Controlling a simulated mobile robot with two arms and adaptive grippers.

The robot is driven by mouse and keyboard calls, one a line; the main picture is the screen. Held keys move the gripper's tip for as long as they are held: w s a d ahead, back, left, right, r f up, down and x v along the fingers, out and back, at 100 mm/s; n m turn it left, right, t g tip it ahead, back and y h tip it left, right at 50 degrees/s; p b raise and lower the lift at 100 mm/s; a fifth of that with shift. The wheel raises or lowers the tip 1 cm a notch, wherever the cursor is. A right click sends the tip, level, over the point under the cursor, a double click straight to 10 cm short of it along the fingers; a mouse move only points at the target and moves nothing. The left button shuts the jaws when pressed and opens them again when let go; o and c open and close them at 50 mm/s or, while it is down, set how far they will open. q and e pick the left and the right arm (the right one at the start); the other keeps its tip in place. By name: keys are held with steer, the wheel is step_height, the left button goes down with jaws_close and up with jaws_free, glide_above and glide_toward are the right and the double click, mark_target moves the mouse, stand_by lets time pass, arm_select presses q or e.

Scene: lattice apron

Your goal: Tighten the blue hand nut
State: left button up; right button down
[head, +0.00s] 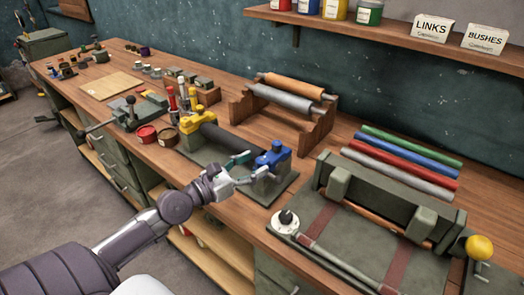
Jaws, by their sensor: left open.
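The blue hand nut (277,147) sits on top of a blue end block at the right end of a dark roller (226,141). The roller lies in a fixture on a grey-green base plate (283,189); a yellow end block (196,123) holds its left end. My left gripper (252,167) reaches in from the lower left. Its teal-tipped fingers are spread, just in front and left of the blue block and lower than the nut in the picture. I cannot tell whether a finger touches the block. My right gripper is not in view.
A heavy green press (370,205) with a yellow ball knob (480,247) stands at right. Colored rods (405,160) lie behind it. A wooden roller rack (285,105) stands behind the fixture. Red-handled tools (172,98) and small pots (146,134) crowd the left side.

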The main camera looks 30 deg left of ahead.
mark_target(262, 159)
arm_select(q)
steer(key=shift+p+x, duration=0.4)
steer(key=shift+x, duration=1.35)
steer(key=shift+c, duration=0.2)
jaws_close()
steer(key=h+b, duration=0.1)
steer(key=b, duration=0.2)
steer(key=m+b, duration=0.1)
steer(key=b, duration=0.2)
steer(key=shift+f+g+h, duration=0.3)
steer(key=shift+h, duration=0.1)
steer(key=shift+r+m+h+b, duration=0.3)
steer(key=shift+b, duration=0.2)
steer(key=shift+o, duration=0.2)
jaws_free()
steer(key=shift+s, duration=0.1)
